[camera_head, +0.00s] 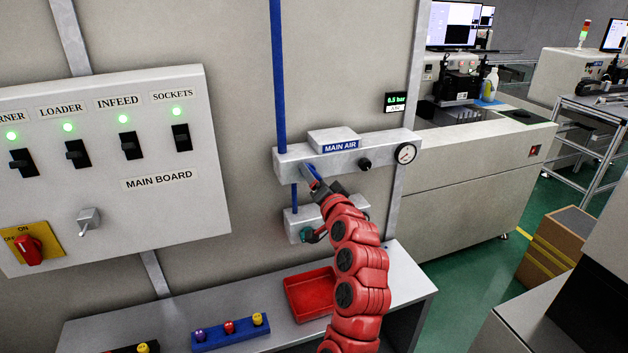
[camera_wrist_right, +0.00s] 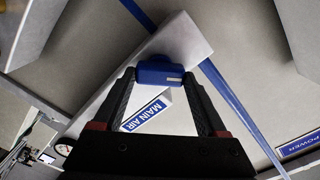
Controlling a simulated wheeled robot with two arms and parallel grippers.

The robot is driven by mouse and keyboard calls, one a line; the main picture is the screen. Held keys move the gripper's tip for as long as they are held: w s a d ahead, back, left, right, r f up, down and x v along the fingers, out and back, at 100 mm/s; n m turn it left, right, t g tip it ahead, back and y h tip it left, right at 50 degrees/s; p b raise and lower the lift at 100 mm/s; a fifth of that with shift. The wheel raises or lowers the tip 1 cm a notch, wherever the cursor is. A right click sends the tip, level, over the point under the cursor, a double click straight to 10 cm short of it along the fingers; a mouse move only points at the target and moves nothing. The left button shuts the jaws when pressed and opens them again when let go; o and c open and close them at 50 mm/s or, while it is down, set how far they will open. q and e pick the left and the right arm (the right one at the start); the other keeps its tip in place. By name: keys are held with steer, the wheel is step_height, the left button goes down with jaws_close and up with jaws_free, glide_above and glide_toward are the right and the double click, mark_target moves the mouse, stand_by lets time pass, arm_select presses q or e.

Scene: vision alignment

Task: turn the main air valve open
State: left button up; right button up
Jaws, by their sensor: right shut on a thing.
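The main air valve is a grey bar-shaped unit (camera_head: 292,166) on the wall, labelled MAIN AIR, with a blue pipe running up from it. Its blue handle (camera_head: 314,171) sticks out below the label. In the right wrist view the handle's blue end (camera_wrist_right: 160,72) sits between my fingertips. My right gripper (camera_head: 322,188) is shut on this handle; the wrist and red arm partly hide it in the head view. The label also shows in the right wrist view, behind the fingers. My left gripper is in neither view.
A round gauge (camera_head: 405,153) and a black knob (camera_head: 365,164) sit at the unit's right. A small green display (camera_head: 396,102) shows a bar reading. A lower grey block (camera_head: 296,222) is close under the handle. A switch panel (camera_head: 150,215) is left; a shelf with a red tray (camera_head: 308,292) is below.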

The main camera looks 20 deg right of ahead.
steer(key=shift+m+p, duration=1.45)
steer(key=shift+m, duration=2.75)
steer(key=shift+f, duration=0.1)
steer(key=o, duration=1.3)
steer(key=shift+s, duration=0.1)
